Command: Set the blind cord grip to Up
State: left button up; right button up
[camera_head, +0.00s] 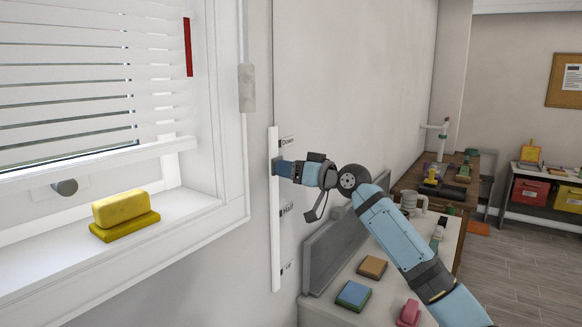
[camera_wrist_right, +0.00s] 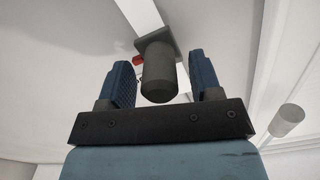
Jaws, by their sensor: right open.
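A white vertical rail (camera_head: 275,235) is on the wall right of the window, with labels that look like Down near its top, Half in the middle and Up near its bottom. The cord grip, a dark grey knob on a square plate, shows in the right wrist view (camera_wrist_right: 159,75). It sits on the rail a little below Down, mostly hidden by my gripper in the head view. My right gripper (camera_head: 281,168) is open, with its fingers on either side of the knob; contact cannot be told. My left gripper is not in view.
A blind (camera_head: 85,80) covers the window. A pale cylinder (camera_head: 247,88) hangs on a cord left of the rail. A yellow block (camera_head: 122,212) sits on the sill. A bench with coloured blocks (camera_head: 353,296) is below right. The rail's lower part is clear.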

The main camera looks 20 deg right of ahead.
grip_shut()
notch_tip(320, 180, down, 11)
jog(key=b, duration=0.7)
jog(key=shift+f, duration=0.2)
notch_tip(320, 180, down, 9)
jog(key=b, duration=0.6)
jog(key=shift+f+b, duration=0.15)
jog(key=shift+b, duration=0.2)
notch_tip(320, 180, down, 8)
jog(key=b, duration=0.6)
notch_tip(320, 180, down, 6)
jog(key=b, duration=0.4)
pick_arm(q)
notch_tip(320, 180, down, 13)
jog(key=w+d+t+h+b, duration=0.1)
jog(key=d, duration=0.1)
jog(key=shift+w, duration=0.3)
pick_arm(e)
jog(key=shift+f, duration=0.5)
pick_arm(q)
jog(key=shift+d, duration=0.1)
pick_arm(e)
jog(key=shift+f, duration=0.1)
